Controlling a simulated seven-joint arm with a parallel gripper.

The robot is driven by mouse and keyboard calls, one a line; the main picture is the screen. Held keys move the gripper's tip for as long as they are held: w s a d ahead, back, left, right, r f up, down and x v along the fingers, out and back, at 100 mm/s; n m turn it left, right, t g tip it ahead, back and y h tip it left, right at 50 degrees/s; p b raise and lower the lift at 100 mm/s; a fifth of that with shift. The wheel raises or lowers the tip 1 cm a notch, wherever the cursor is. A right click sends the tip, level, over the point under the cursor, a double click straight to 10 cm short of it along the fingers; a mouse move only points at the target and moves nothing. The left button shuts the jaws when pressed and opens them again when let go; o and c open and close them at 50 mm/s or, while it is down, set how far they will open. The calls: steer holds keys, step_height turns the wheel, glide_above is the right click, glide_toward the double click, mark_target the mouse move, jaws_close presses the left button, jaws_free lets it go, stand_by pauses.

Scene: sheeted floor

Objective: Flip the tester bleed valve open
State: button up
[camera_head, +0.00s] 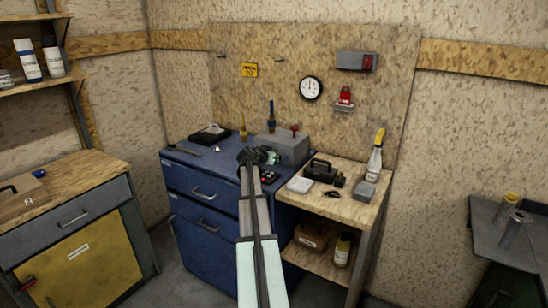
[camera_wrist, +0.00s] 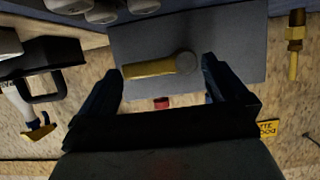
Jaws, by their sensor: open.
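The tester is a grey box (camera_head: 290,146) on the blue cabinet, with a red-handled fitting (camera_head: 294,130) on top. In the wrist view, its grey face (camera_wrist: 235,45) fills the upper middle. A yellow lever (camera_wrist: 148,68) with a round grey pivot (camera_wrist: 185,63) lies across this face, and I take it to be the bleed valve. My gripper (camera_wrist: 163,70) is open, with the lever showing between its two dark fingers. I cannot tell how far apart they are in depth. In the head view my gripper (camera_head: 258,156) is at the box's front left and hides part of it.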

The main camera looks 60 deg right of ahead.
steer(key=c, duration=1.3)
steer(key=shift+w+r, duration=0.1)
steer(key=n+g, duration=0.2)
steer(key=n, duration=0.1)
steer(key=shift+w+r, duration=0.4)
steer(key=n+g, duration=0.1)
steer(key=w+n+g, duration=0.1)
steer(key=n, duration=0.1)
steer(key=shift+r+h, duration=0.3)
steer(key=shift+h, duration=0.1)
steer(key=n+g, duration=0.1)
steer(key=n, duration=0.1)
steer(key=w+n+h, duration=0.1)
steer(key=shift+w+n+g, duration=0.15)
steer(key=shift+n+g, duration=0.25)
steer(key=shift+w+f+n+g+h, duration=0.1)
steer(key=shift+w+n+g+h, duration=0.2)
steer(key=shift+n, duration=0.6)
steer(key=shift+w+n+g+h, duration=0.2)
steer(key=shift+n+h, duration=0.2)
steer(key=shift+n, duration=0.5)
